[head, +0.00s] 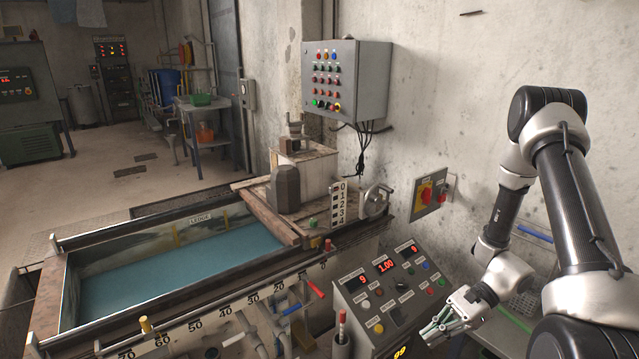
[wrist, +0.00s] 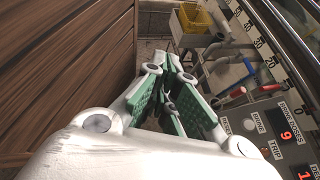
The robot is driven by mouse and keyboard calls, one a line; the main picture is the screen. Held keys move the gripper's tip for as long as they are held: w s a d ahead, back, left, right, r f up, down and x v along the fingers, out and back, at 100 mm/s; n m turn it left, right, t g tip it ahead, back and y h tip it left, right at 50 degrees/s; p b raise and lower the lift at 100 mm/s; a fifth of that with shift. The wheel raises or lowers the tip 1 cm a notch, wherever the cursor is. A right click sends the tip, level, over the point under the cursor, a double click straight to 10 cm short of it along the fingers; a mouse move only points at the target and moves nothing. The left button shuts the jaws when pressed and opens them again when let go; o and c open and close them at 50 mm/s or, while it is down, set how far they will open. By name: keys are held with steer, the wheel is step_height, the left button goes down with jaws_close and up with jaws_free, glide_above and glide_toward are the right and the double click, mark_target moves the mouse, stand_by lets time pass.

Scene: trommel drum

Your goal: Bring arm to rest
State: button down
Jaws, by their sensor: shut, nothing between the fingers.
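My arm (head: 565,190) is bent on the right side of the head view, with its elbow high and its wrist low. My gripper (head: 435,329) is shut and empty, just right of the sloped control console (head: 382,283) and level with its lower edge in the picture. In the wrist view the green-padded fingers (wrist: 174,72) come together at their tips with nothing between them. The console also shows at the right edge of the wrist view (wrist: 262,128). I cannot tell the exact gap between gripper and console.
A water tank (head: 190,262) with a numbered rim fills the left front. A button panel (head: 345,78) and a red-yellow switch box (head: 428,194) are on the wall. Brown wooden boards (wrist: 62,70) lie left of the gripper in the wrist view, with a yellow basket (wrist: 197,20) beyond.

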steer(key=s+d+r+n+t+h, duration=0.2)
steer(key=r+n, duration=0.3)
steer(key=r, duration=0.7)
steer(key=s+d+r+n+t+h, duration=0.3)
steer(key=s+d+r+n+h, duration=0.1)
steer(key=r, duration=0.8)
steer(key=s+d+r+n+t+h, duration=0.3)
steer(key=s+r+n+h, duration=0.1)
steer(key=r, duration=0.9)
steer(key=shift+d+n+h, duration=0.35)
steer(key=shift+n+h, duration=0.25)
steer(key=shift+n, duration=0.5)
steer(key=shift+s, duration=0.1)
